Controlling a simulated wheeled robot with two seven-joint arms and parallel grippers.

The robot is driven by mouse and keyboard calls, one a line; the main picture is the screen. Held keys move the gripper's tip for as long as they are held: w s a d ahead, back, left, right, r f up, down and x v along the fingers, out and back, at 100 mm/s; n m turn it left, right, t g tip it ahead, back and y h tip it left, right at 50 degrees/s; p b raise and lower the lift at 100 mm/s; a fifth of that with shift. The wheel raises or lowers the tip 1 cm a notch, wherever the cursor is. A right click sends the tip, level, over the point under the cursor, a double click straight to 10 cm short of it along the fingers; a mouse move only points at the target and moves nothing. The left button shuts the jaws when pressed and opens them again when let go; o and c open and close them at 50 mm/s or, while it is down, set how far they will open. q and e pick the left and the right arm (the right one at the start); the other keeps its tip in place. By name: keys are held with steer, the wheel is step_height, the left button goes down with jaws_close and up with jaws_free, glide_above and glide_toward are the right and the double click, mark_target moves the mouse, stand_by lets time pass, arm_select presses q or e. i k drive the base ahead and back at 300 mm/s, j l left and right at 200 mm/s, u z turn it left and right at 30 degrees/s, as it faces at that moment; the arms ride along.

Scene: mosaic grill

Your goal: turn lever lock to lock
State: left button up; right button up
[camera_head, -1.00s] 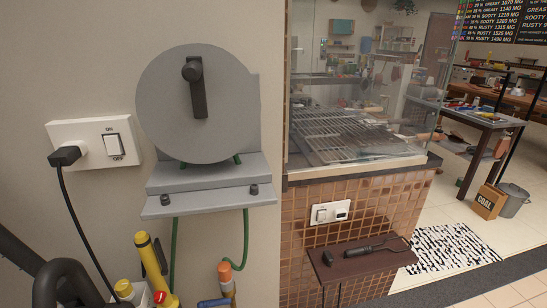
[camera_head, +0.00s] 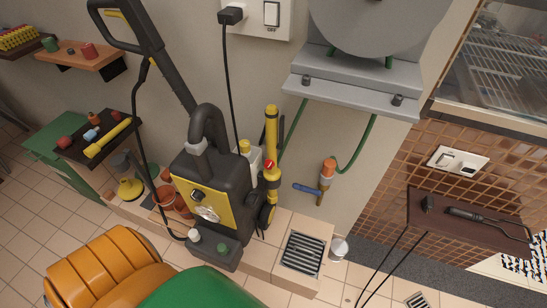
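The grey round disc (camera_head: 380,25) on the wall is cut off by the top edge, and its black lever is out of view. A grey bracket (camera_head: 352,95) sits below the disc. Lower on the wall is a small tap with a blue lever handle (camera_head: 307,188), which points left and lies roughly level. An orange hose connector (camera_head: 328,168) is on the tap, with a green hose (camera_head: 358,150) running up from it. I cannot tell which lever the task names. Neither of my grippers is in view.
A black and yellow pressure washer (camera_head: 210,195) stands on a tiled ledge left of the tap. A yellow lance (camera_head: 271,150) stands beside it. A floor grate (camera_head: 303,253) lies below. An orange and green object (camera_head: 120,270) fills the lower left. A dark shelf (camera_head: 460,222) juts out at right.

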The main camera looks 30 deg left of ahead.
mark_target(269, 164)
steer(key=k+j+u, duration=0.15)
steer(key=u, duration=0.8)
